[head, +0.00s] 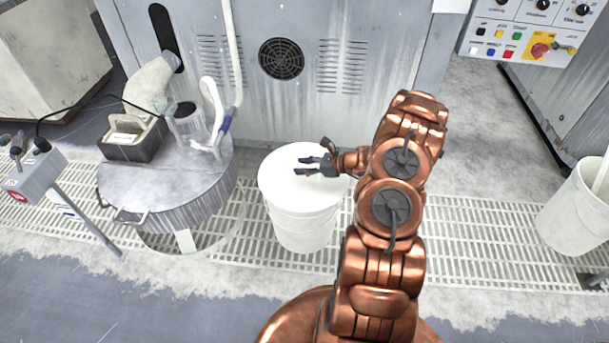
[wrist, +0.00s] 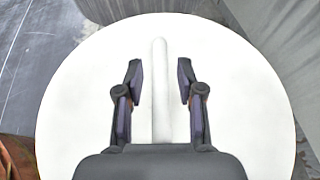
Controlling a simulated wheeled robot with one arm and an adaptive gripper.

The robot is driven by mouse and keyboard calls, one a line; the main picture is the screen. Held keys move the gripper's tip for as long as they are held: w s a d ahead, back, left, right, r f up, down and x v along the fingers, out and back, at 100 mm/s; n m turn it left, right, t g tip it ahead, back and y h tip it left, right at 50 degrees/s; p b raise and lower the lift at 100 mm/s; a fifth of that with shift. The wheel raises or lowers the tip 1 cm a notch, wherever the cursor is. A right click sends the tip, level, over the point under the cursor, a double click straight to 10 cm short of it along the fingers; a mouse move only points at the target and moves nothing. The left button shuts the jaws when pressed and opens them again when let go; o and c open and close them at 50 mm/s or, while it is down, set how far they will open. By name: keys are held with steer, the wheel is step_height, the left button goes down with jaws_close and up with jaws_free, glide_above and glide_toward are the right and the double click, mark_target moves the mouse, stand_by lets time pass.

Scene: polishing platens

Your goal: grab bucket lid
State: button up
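The white bucket (head: 303,232) stands on the floor grating in the middle of the head view, with a round white lid (head: 285,183) on top. In the wrist view the lid (wrist: 85,85) fills most of the picture, and a raised white bar handle (wrist: 160,80) runs along its middle. My gripper (head: 298,166) is over the lid in the head view. In the wrist view my gripper (wrist: 160,72) is open, with one finger on each side of the handle and a gap on both sides. I cannot tell how far the fingertips are above the lid.
A round grey metal drum (head: 190,205) with a hose and a box on it stands left of the bucket. A grey machine wall (head: 345,110) is behind. Another white bucket (head: 575,220) stands at the far right. The grating (head: 470,230) between is clear.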

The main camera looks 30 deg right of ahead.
jaws_close()
stand_by(0.4)
